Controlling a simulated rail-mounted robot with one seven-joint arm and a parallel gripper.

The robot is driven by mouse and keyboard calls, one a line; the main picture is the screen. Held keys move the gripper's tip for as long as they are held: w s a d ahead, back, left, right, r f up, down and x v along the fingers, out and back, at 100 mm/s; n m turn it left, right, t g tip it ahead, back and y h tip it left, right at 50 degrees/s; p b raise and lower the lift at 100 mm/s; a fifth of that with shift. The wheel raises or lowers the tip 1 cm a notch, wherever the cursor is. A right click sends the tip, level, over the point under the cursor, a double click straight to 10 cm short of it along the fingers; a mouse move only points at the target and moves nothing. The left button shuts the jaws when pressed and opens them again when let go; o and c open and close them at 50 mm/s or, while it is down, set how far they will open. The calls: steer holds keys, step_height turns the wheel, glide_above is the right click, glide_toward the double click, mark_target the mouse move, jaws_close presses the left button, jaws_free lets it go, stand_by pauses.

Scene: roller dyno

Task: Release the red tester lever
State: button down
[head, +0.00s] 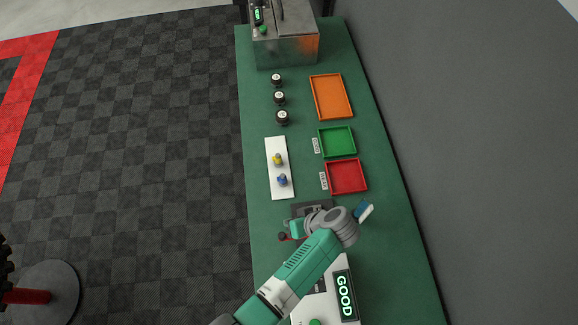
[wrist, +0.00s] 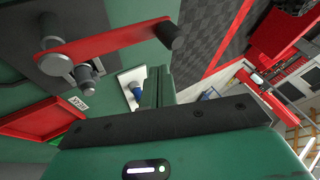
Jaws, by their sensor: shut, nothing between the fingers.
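The red tester lever (wrist: 115,40) shows large in the wrist view. It is a flat red arm, pivoted at a metal bolt on a dark grey plate (wrist: 48,15), with a black knob (wrist: 170,36) at its far end. In the head view only its end (head: 284,237) shows, beside my gripper. My gripper (head: 294,229) is low over the tester, its wrist hiding much of the plate. In the wrist view its fingers (wrist: 158,84) are together and empty, just below the knob in the picture. I cannot tell whether they touch it.
A white box with a lit GOOD display (head: 346,297) stands in front. Beyond the tester are a red tray (head: 364,175), a green tray (head: 337,142), an orange tray (head: 332,97) and a white board (head: 279,149) bearing a yellow and a blue part. A blue-and-white item (head: 364,211) lies right.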

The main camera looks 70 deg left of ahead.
steer(key=w+r+p, duration=0.2)
steer(key=w+r, duration=0.3)
steer(key=r, duration=0.2)
steer(key=shift+a, duration=0.45)
steer(key=shift+w, duration=0.15)
